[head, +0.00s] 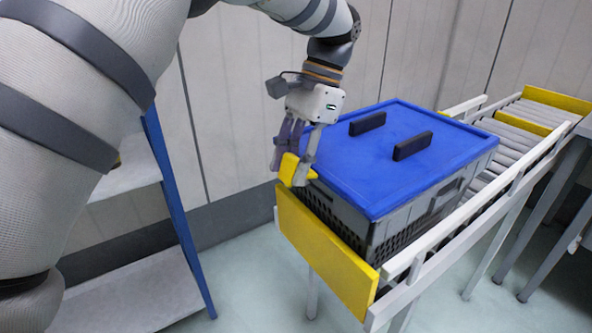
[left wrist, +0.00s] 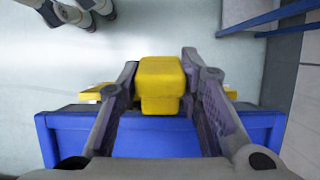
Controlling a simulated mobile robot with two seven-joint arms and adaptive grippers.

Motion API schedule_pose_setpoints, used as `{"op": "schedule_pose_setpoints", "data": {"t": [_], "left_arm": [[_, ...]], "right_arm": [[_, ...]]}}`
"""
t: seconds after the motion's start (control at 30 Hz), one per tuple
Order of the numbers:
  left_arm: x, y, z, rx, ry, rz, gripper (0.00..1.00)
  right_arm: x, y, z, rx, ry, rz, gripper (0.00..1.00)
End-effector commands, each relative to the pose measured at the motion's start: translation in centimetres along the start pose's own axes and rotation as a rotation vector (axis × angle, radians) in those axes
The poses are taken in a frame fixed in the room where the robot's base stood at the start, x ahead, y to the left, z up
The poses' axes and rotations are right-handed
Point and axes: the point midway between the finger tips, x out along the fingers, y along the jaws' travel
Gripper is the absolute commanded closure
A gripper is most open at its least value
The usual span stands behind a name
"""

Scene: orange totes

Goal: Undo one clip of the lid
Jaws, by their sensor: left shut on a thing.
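A grey crate (head: 403,238) with a blue lid (head: 378,185) stands on the roller conveyor. Two black handles (head: 412,146) are on top of the lid. A yellow clip (head: 289,168) is at the lid's near-left end; it also shows in the left wrist view (left wrist: 162,82), at the middle of the lid's edge (left wrist: 70,140). My left gripper (head: 297,172) points down at that end, its fingers on either side of the clip and shut on it. Whether the clip is still hooked to the lid cannot be told. My right gripper is in neither view.
A yellow end plate (head: 322,252) closes the conveyor below the clip. White side rails (head: 440,235) run along the crate, and bare rollers (head: 512,125) lie behind it. A shelf unit with a blue post (head: 172,195) stands at the left. Open floor lies between shelf and conveyor.

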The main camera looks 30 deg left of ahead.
Motion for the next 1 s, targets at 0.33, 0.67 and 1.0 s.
{"op": "schedule_pose_setpoints", "data": {"t": [0.33,0.67,1.0], "left_arm": [[-0.1,0.0,-0.4,0.001,-0.151,0.002,0.95],[-0.5,0.0,-0.3,0.0,-0.18,0.002,0.95],[-0.6,-0.1,-0.2,-0.001,-0.18,0.001,0.51]], "right_arm": [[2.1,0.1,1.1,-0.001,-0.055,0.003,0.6],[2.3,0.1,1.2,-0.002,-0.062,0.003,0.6],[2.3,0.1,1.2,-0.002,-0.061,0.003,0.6]]}}
